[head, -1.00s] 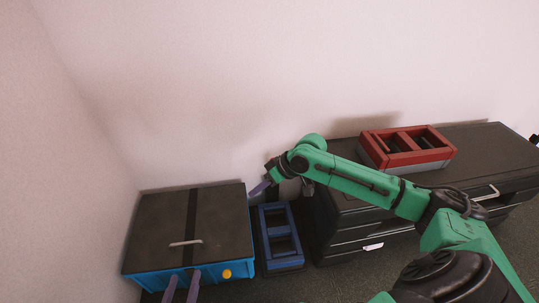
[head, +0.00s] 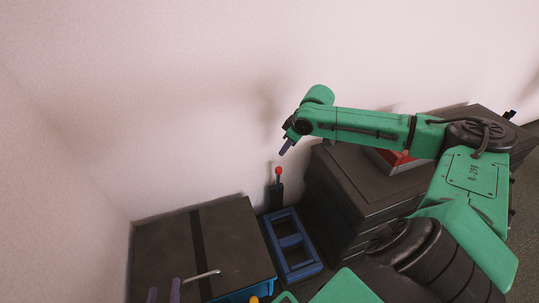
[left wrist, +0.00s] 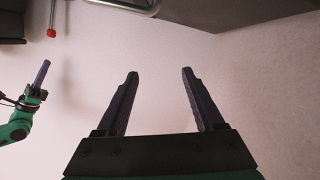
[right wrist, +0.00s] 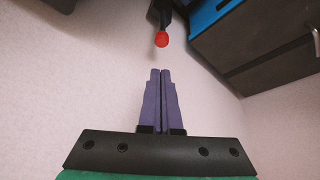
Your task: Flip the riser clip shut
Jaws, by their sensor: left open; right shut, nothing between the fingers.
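A black upright lever with a red knob (head: 279,171) stands by the wall behind the blue frame; I take it to be the riser clip, though no label shows. The knob also shows in the left wrist view (left wrist: 51,32) and just beyond the fingertips in the right wrist view (right wrist: 162,40). My right gripper (head: 286,148) is shut and empty, above the knob and apart from it. My left gripper (head: 164,291) is open and empty over the dark-topped box at the lower left; its spread fingers show in the left wrist view (left wrist: 159,72).
The blue box with a dark lid (head: 165,245) and metal handle (head: 202,275) is left of the blue open frame (head: 291,244). A dark drawer cabinet (head: 345,195) stands to the right, with a red-and-grey frame (head: 385,160) on top, partly behind my right arm. The wall is close behind.

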